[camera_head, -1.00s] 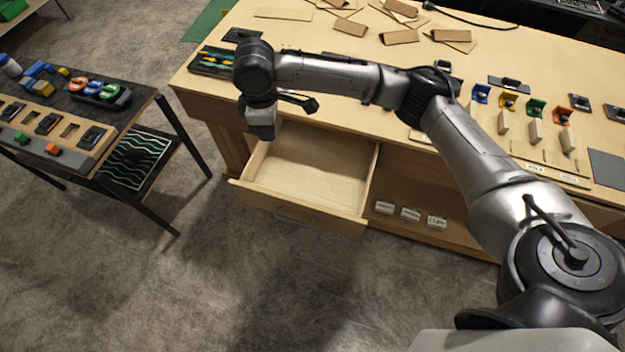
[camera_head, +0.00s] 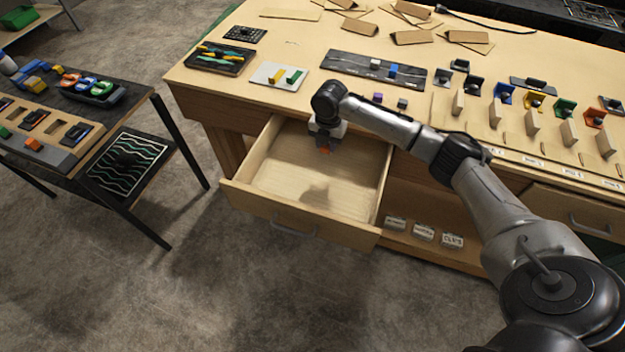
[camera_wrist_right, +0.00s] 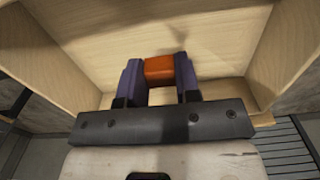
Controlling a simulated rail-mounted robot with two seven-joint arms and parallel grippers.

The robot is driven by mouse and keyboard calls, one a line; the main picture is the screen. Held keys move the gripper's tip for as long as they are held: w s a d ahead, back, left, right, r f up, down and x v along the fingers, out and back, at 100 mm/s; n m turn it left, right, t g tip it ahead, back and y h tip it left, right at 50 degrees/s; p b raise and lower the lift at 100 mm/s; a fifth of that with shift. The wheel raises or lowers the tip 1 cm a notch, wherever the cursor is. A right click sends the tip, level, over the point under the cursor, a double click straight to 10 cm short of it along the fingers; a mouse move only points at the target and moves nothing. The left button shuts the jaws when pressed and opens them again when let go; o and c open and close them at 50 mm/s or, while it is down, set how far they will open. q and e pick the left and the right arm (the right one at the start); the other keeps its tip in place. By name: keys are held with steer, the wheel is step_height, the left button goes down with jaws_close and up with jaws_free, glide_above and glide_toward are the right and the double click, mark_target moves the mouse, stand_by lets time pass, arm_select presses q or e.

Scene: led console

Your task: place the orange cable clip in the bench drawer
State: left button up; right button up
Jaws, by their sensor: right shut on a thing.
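My right gripper (camera_head: 326,149) is over the back part of the open bench drawer (camera_head: 280,205), pointing down. It is shut on the orange cable clip (camera_head: 324,176), a small block at its fingertips. In the right wrist view the orange clip (camera_wrist_right: 159,69) sits between the two dark purple fingers of the right gripper (camera_wrist_right: 160,76), with the drawer's pale wood walls (camera_wrist_right: 75,15) around it. I cannot tell for sure whether the clip touches the drawer floor. The drawer is otherwise empty as far as I see. My left gripper is not in view.
The workbench top (camera_head: 290,40) behind holds a tool tray (camera_head: 220,58), a white plate (camera_head: 280,76) with coloured pieces and a dark strip (camera_head: 376,69). Labelled boxes (camera_head: 424,233) sit on a shelf right of the drawer. A black table (camera_head: 130,100) stands at left.

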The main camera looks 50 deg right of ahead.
steer(key=b, duration=0.2)
glide_above(295, 184)
step_height(295, 184, down, 7)
steer(key=shift+a+f, duration=0.1)
steer(key=shift+f+b, duration=0.3)
steer(key=shift+f, duration=1.7)
steer(key=shift+f, duration=0.15)
steer(key=o, duration=0.9)
steer(key=shift+o, duration=0.2)
